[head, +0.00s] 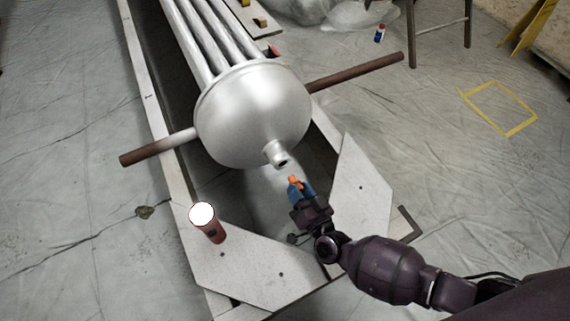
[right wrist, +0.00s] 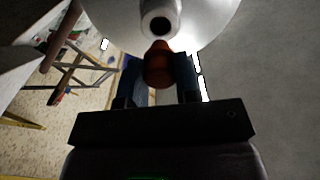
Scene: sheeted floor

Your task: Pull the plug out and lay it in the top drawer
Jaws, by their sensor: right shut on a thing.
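An orange plug (head: 294,181) is held between the blue fingertips of my right gripper (head: 301,190). The plug also shows in the right wrist view (right wrist: 159,64), between the two fingers (right wrist: 160,78). The gripper is shut on it. A silver rounded vessel (head: 250,110) has a short nozzle (head: 278,154) with a dark open hole. The nozzle shows in the right wrist view (right wrist: 159,22), just beyond the plug. The plug is outside the hole, a little in front of it. No drawer is in view. My left gripper is not in view.
Rusty bars (head: 355,73) stick out on both sides of the vessel. A yellow taped square (head: 500,107) marks open floor at right. A small bottle (head: 380,33) stands at the back.

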